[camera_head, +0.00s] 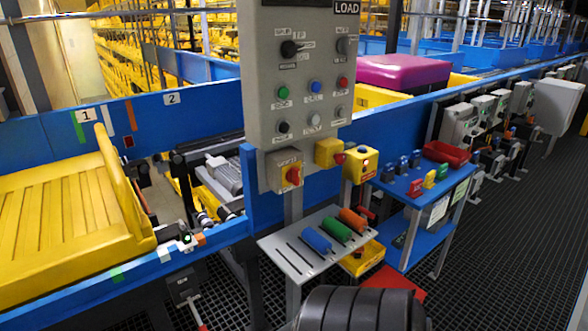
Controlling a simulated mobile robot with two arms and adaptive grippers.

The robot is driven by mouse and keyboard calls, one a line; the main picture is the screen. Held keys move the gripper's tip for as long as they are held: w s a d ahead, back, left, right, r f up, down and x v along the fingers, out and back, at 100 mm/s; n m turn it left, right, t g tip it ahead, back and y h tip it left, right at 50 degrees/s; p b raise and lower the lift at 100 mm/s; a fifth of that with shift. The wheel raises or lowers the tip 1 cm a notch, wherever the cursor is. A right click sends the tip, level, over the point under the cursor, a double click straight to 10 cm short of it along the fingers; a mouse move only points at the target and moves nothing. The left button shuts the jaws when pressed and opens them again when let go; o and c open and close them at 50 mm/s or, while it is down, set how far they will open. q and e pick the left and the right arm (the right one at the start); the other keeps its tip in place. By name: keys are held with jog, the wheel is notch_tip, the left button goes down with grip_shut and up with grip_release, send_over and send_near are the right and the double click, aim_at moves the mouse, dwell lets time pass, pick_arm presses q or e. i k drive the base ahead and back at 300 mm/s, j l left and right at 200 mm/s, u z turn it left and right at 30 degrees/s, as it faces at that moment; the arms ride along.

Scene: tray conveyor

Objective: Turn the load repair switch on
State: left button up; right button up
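A grey control panel (263,100) stands upright near the middle, with a dark "LOAD" label (346,7) at its top right. It carries a black rotary knob (290,48) at upper left and a second, smaller switch (343,45) at upper right. Below are green (283,92), blue (315,86) and red (342,82) buttons, then a lower row of small controls. A box with a red rotary knob (293,175) hangs at the panel's lower edge. The small labels are too blurred to tell which control is the load repair switch. Neither gripper is in view.
A yellow tray (70,218) lies on the blue-sided conveyor at left. A yellow button box (360,165) and a blue shelf (412,183) stand right of the panel. A grey plate (280,243) with coloured handles juts out below. Dark grating floor (500,255) is open at right.

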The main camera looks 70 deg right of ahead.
aim_at(293, 174)
jog(key=z, duration=2.15)
